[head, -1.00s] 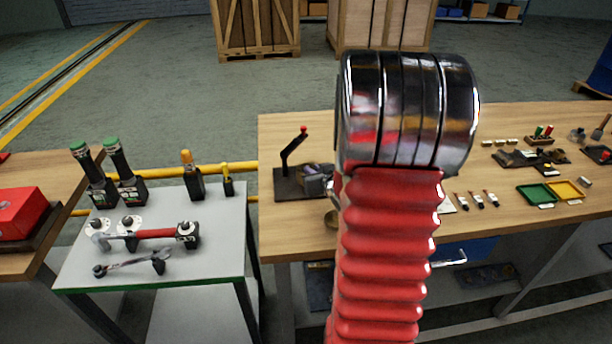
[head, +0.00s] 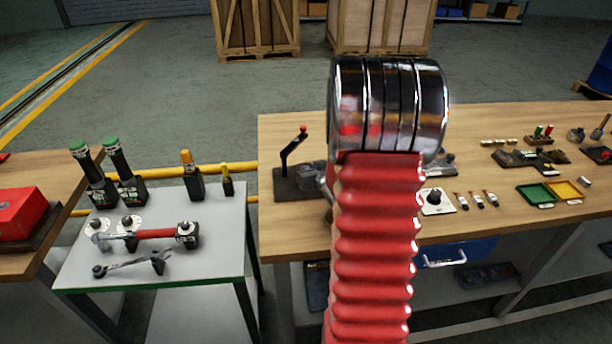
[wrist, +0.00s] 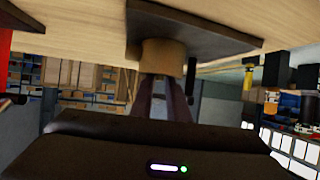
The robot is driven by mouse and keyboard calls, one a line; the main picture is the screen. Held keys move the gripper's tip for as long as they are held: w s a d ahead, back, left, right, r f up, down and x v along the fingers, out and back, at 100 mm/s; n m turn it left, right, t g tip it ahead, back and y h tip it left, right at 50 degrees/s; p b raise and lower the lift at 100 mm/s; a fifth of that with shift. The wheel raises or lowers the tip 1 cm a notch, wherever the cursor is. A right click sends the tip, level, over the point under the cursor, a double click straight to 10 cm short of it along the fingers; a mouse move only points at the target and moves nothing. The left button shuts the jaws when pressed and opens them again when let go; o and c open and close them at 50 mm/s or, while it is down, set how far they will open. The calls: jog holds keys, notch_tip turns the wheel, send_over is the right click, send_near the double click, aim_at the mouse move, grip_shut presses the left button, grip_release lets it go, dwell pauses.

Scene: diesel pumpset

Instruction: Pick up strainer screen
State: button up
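In the wrist view, which is upside down, a tan, short cylinder (wrist: 162,57) sits against a dark base plate (wrist: 190,28) on the wooden bench; it may be the strainer screen. My gripper (wrist: 165,82) points at it, two slim dark fingers a little apart. Their tips overlap the cylinder's near end in the picture; I cannot tell if they touch it. In the head view my red-sleeved arm hides the gripper and the cylinder.
A dark stand with a red-knobbed lever (head: 294,146) is left of my arm on the wooden bench (head: 285,235). A white square plate with a dark knob (head: 436,201), green tray (head: 534,195) and yellow tray (head: 566,190) are right. A grey tool table (head: 215,255) stands left.

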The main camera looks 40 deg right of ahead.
grip_shut()
notch_tip(320, 180, up, 10)
dwell(0.8)
dwell(0.5)
